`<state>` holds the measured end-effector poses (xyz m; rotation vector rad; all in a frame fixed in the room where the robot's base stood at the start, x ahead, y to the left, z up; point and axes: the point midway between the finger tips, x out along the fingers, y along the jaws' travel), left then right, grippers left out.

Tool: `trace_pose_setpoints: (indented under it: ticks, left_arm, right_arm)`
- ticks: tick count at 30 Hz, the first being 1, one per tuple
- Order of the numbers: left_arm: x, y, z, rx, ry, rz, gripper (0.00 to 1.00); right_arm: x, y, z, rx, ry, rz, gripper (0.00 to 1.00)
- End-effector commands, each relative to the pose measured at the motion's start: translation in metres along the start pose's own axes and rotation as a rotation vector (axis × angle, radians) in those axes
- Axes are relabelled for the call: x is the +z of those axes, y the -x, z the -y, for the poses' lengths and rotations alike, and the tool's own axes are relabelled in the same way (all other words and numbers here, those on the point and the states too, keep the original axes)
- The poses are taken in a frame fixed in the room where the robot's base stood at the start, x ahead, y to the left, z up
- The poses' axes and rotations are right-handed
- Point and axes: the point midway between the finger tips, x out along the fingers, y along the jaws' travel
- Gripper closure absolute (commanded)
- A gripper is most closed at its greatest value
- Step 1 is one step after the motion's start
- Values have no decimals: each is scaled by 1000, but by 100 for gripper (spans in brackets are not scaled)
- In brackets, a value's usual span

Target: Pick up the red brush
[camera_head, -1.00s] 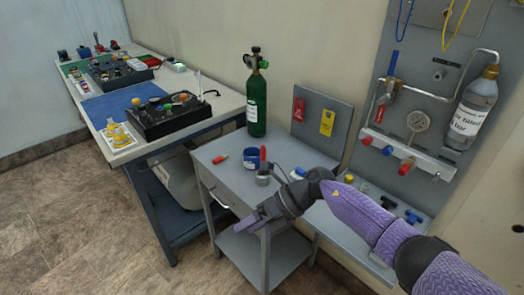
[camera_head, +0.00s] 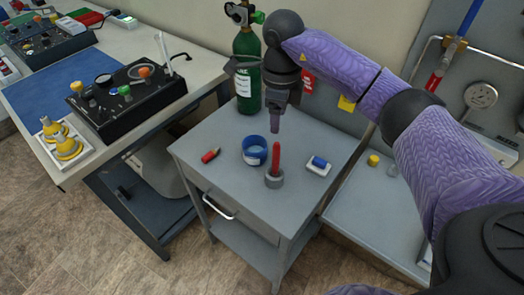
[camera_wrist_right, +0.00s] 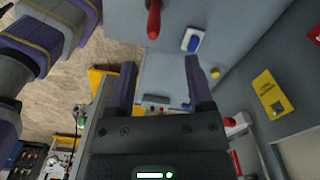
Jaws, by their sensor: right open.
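The red brush (camera_head: 276,158) stands upright in a small grey round holder (camera_head: 274,180) on the grey cart top. In the right wrist view the red brush (camera_wrist_right: 153,20) shows at the top edge, beyond the fingertips. My right gripper (camera_head: 274,125) points down above the brush, apart from it, with nothing held. In the right wrist view my right gripper (camera_wrist_right: 159,72) has its two fingers spread wide and empty. My left gripper is in neither view.
A blue cup (camera_head: 255,150), a short red item (camera_head: 210,156) and a white-and-blue block (camera_head: 319,166) surround the brush on the cart (camera_head: 225,190). A green cylinder (camera_head: 247,75) stands behind, close to my right arm. The cart's front left is clear.

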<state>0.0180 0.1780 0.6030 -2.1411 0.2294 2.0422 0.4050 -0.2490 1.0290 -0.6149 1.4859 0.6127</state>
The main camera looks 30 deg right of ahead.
Motion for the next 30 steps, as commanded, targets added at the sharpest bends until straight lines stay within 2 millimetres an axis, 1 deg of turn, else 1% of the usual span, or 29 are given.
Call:
trace_pose_setpoints:
  ticks: [5, 9, 13, 16, 22, 23, 24, 26, 27, 29, 30]
  left_arm:
    - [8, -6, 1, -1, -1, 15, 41]
    - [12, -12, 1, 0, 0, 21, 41]
    - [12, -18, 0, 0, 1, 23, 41]
    - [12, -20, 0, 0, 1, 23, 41]
    - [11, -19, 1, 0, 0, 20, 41]
    - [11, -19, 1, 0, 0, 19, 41]
    - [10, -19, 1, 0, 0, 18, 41]
    - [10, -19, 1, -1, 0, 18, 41]
    - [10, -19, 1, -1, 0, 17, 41]
    - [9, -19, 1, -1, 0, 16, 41]
    - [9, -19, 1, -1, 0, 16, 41]
  right_arm:
    - [0, -30, -1, 5, 0, -3, 33]
    - [-1, -62, -3, 6, 0, -3, 33]
    - [-2, -88, -6, 6, 0, -1, 33]
    - [-2, -97, -6, 3, 0, -1, 33]
    - [-2, -97, -5, 2, 0, 1, 33]
    - [-2, -97, -5, 2, 0, 1, 37]
    - [-2, -96, -5, 2, 0, 1, 46]
    - [-2, -96, -5, 2, 0, 1, 58]
    - [-2, -96, -5, 2, 0, 1, 67]
    - [-2, -96, -5, 2, 0, 1, 80]
    - [-2, -96, -5, 2, 0, 1, 88]
